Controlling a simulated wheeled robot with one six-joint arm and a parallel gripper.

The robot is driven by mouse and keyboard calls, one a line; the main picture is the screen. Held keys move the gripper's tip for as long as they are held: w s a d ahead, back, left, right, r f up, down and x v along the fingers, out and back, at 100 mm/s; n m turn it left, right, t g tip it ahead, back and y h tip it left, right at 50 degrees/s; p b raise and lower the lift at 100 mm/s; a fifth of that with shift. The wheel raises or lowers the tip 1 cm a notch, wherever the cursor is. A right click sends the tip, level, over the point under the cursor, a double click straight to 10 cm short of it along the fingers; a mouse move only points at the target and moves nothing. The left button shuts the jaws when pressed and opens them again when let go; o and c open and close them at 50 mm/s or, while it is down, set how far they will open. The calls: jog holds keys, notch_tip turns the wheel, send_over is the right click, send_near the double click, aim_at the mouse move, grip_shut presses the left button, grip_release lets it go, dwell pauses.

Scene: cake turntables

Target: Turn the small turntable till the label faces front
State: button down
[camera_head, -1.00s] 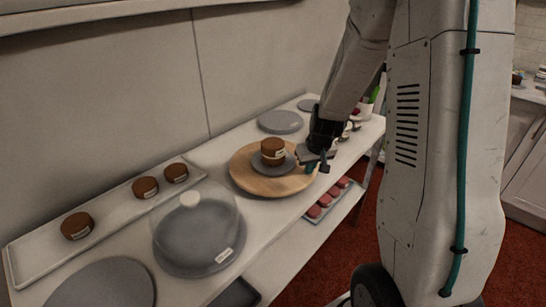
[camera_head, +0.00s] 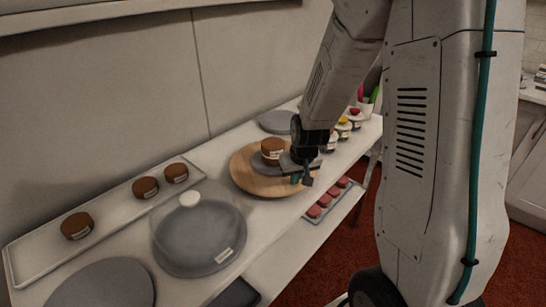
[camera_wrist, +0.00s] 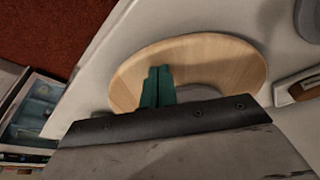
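The round wooden board (camera_head: 251,183) stands on the white table, with a small grey disc (camera_head: 263,166) on it. A brown cake (camera_head: 272,145) sits on the disc; a pale label (camera_head: 270,155) shows on its near side. My gripper (camera_head: 303,179) is over the right side of the board, beside the disc, and hides part of both. In the wrist view the teal fingertips (camera_wrist: 158,86) are together with nothing seen between them, over the wooden board (camera_wrist: 215,58). The grey disc (camera_wrist: 205,93) is mostly hidden there behind my gripper. Whether the fingers touch it, I cannot tell.
A clear dome (camera_head: 198,235) over a grey turntable stands close on the left. A long tray (camera_head: 110,215) with brown cakes lies along the wall. Small jars (camera_head: 344,128) stand right of my gripper. Pink items (camera_head: 327,200) lie on the shelf below.

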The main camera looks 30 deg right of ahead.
aim_at(271, 187)
jog(key=shift+a, duration=1.3)
jog(key=shift+a, duration=0.1)
jog(key=shift+w+a, duration=0.25)
jog(key=shift+a, duration=0.45)
jog(key=shift+w+a, duration=0.3)
jog(key=shift+a, duration=0.4)
jog(key=shift+w+a, duration=0.25)
jog(key=shift+a, duration=0.45)
jog(key=shift+r, duration=1.4)
jog(key=shift+d, duration=0.1)
